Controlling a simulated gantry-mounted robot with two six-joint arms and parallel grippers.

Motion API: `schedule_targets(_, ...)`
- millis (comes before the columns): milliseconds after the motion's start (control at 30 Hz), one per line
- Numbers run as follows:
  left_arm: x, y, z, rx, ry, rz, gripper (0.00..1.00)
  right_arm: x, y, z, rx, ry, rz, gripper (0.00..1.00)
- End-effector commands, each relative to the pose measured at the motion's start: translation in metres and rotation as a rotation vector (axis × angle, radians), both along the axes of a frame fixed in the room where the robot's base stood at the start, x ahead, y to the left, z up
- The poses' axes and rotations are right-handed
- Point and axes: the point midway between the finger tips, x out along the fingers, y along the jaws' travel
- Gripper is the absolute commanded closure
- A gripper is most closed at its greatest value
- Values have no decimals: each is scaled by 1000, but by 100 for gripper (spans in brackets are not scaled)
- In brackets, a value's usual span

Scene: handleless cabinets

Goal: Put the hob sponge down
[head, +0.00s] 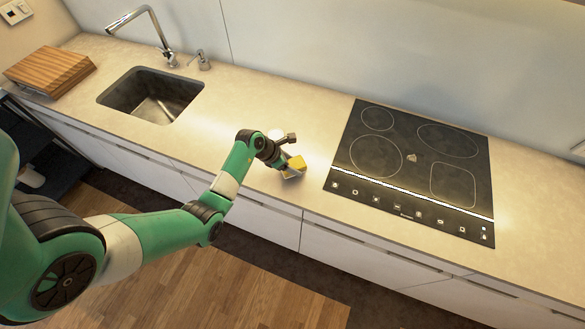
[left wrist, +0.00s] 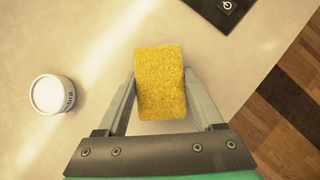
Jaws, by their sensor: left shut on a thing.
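The hob sponge (head: 297,162) is a yellow block over the counter, just left of the hob (head: 410,170). It also shows in the left wrist view (left wrist: 160,85), between the two fingers. My left gripper (head: 291,170) is shut on it, with a finger against each side. I cannot tell whether the sponge touches the counter. My right gripper is in neither view.
A small white round container (left wrist: 52,95) stands on the counter (head: 290,105) beside the sponge. The sink (head: 153,95) with its tap and a wooden board (head: 50,70) are to the left.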

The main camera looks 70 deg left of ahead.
Motion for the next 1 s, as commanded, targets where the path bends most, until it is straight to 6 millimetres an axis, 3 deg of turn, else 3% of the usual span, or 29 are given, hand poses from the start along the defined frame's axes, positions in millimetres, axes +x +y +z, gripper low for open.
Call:
schedule_targets(33, 0, 0, -11, -1, 0, -1, 92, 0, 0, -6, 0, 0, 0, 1)
schedule_targets(100, 0, 0, -14, -1, 0, -1, 92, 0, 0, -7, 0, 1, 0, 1)
schedule_targets(433, 0, 0, -17, 0, 0, 0, 92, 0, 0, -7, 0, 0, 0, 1)
schedule_targets(467, 0, 0, -16, 1, -1, 1, 28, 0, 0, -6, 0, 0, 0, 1)
schedule_targets(600, 0, 0, -16, 1, -1, 1, 3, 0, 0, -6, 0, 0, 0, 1)
schedule_targets(867, 0, 0, -15, 1, 0, 1, 1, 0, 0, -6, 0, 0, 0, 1)
schedule_targets(1000, -3, 0, -6, 2, -1, 1, 1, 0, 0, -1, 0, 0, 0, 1)
